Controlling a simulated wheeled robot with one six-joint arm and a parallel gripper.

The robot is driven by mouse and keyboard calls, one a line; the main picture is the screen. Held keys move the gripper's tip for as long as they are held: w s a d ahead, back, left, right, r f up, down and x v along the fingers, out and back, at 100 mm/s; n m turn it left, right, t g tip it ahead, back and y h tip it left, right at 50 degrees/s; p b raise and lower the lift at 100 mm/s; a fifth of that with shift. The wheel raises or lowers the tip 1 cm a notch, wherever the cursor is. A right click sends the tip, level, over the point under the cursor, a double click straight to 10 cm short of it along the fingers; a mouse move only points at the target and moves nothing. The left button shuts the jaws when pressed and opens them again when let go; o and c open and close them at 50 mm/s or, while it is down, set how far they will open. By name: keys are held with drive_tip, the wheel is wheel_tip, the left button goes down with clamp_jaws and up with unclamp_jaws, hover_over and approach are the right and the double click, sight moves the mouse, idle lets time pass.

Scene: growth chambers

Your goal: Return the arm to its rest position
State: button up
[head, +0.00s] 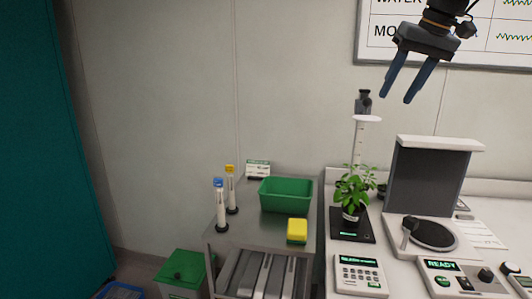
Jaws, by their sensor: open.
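My gripper (408,84) is in the upper right of the head view, with its two blue fingers spread apart and pointing down. It is open, and nothing shows between the fingers. It hangs in the air in front of the wall chart (376,42), well above the bench. Only the end of my arm shows at the top edge; the rest of it is out of view.
A potted plant (354,187) stands on a black scale below my gripper, beside a tall measuring stand (359,140) and a grey device (430,178). A metal cart (240,237) holds a green bin (286,196), yellow block (297,229) and two capped tubes. The left wall area is clear.

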drive_tip(key=s+a+f+g, duration=0.15)
drive_tip(key=a+f, duration=0.25)
drive_tip(key=f, duration=0.9)
drive_tip(key=s+a+f, duration=0.3)
drive_tip(key=s+f, duration=0.4)
drive_tip(key=f, duration=0.2)
drive_tip(key=s+a+f+g+h+b, duration=0.1)
drive_tip(key=s+a+f, duration=0.2)
drive_tip(key=s+f, duration=0.4)
drive_tip(key=s+a+f+h, duration=0.1)
drive_tip(key=s+a+f, duration=0.2)
drive_tip(key=s+f, duration=0.4)
wheel_tip(320, 180, down, 4)
drive_tip(key=shift+s+a+r+g, duration=0.15)
drive_tip(key=shift+a+g, duration=0.1)
drive_tip(key=shift+g, duration=0.1)
